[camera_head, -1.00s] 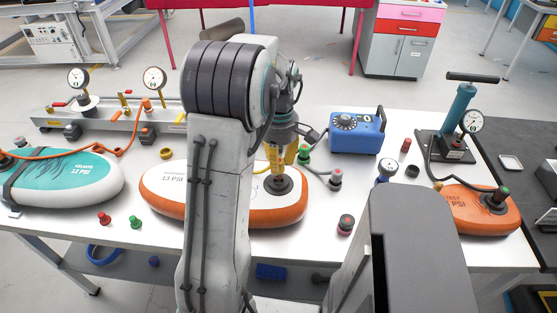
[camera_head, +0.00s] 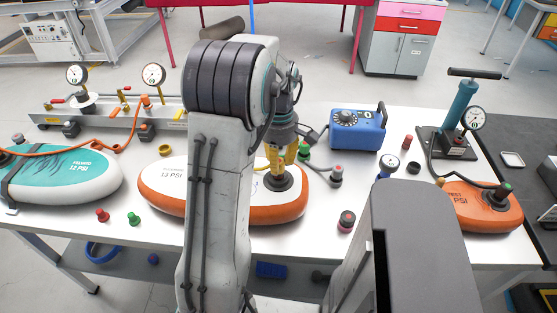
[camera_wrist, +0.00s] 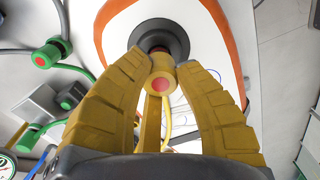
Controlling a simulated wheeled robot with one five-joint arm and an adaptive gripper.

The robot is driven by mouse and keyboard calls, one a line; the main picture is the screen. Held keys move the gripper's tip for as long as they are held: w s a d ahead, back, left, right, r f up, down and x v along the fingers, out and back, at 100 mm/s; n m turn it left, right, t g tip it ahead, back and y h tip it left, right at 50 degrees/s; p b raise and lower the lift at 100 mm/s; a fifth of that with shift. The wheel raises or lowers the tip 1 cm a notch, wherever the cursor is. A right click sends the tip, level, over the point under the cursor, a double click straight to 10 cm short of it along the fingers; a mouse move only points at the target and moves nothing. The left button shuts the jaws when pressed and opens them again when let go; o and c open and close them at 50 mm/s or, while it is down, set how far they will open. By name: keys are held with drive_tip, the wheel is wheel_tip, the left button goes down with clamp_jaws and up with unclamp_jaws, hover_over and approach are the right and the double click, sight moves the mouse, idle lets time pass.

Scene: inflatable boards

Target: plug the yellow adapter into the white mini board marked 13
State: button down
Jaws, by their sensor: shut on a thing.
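The white board with orange sides marked 13 PSI (camera_head: 160,203) lies flat on the table, partly hidden behind my arm. Its round black valve (camera_head: 297,184) is near its right end. My gripper (camera_head: 280,163) is over this valve and points down, with its yellow fingers closed. In the wrist view my gripper (camera_wrist: 162,75) is shut on the yellow adapter (camera_wrist: 162,68), which has a red round spot. The adapter's far end meets or overlaps the black valve (camera_wrist: 160,36). I cannot tell whether it is seated.
A blue pump box (camera_head: 357,130) stands behind and right of the board. A green fitting (camera_wrist: 47,55) on a grey hose is close to my gripper. Red (camera_head: 102,215) and green (camera_head: 134,219) caps lie in front. A teal board (camera_head: 75,175) is at left, an orange board (camera_head: 475,205) at right.

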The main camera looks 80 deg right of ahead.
drive_tip(key=shift+f+b, duration=0.4)
drive_tip(key=shift+f, duration=0.2)
drive_tip(key=c, duration=0.9)
unclamp_jaws()
drive_tip(key=shift+c, duration=0.2)
drive_tip(key=shift+r, duration=0.1)
wheel_tip(320, 180, up, 12)
drive_tip(key=shift+d, duration=0.15)
